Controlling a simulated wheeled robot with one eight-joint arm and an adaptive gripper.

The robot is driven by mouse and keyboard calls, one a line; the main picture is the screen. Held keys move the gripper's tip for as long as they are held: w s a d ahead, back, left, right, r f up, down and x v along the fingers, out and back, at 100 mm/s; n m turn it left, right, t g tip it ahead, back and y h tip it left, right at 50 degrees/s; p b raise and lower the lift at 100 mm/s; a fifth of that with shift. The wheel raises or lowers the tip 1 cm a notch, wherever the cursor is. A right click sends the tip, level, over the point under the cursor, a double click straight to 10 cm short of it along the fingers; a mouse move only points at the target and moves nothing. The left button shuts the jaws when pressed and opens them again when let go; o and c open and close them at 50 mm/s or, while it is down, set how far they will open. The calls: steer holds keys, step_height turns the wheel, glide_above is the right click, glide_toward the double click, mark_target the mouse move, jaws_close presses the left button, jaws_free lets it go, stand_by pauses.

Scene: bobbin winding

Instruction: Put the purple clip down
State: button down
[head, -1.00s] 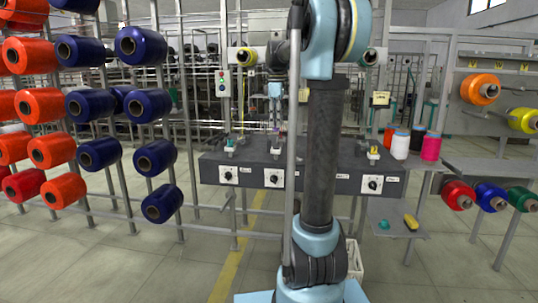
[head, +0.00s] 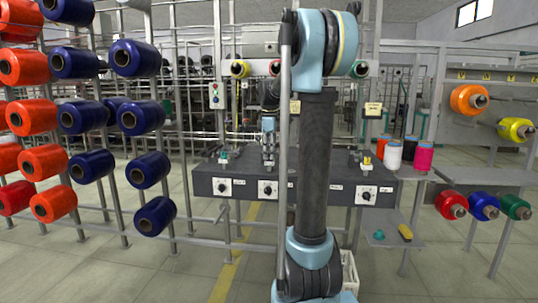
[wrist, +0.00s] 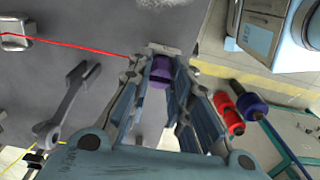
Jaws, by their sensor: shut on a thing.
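The purple clip (wrist: 160,72) is between my gripper's fingertips (wrist: 163,85) in the wrist view, and the gripper is shut on it. The clip's lower part is partly covered by the fingers. Just beyond it is a small grey metal plate (wrist: 165,48); I cannot tell whether the clip touches it. A red thread (wrist: 80,46) runs from the left to near the fingertips. In the head view my gripper (head: 268,158) is low over the dark bench (head: 330,174), at its middle station; the clip is too small to make out there.
A grey lever-like part (wrist: 68,103) lies left of the fingers in the wrist view. White, black and pink cones (head: 423,155) stand at the bench's right end. A small side shelf (head: 388,238) holds a yellow item (head: 405,232). Orange and blue bobbins (head: 135,58) hang on racks at left.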

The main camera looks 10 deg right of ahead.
steer(key=c, duration=1.5)
jaws_free()
steer(key=shift+f, duration=0.1)
steer(key=shift+o, duration=0.2)
step_height(320, 180, up, 12)
steer(key=s+f+m+t, duration=0.2)
steer(key=s+f+m, duration=1.2)
steer(key=s+f, duration=1.8)
steer(key=s, duration=0.2)
steer(key=shift+s, duration=0.4)
steer(key=shift+a, duration=0.1)
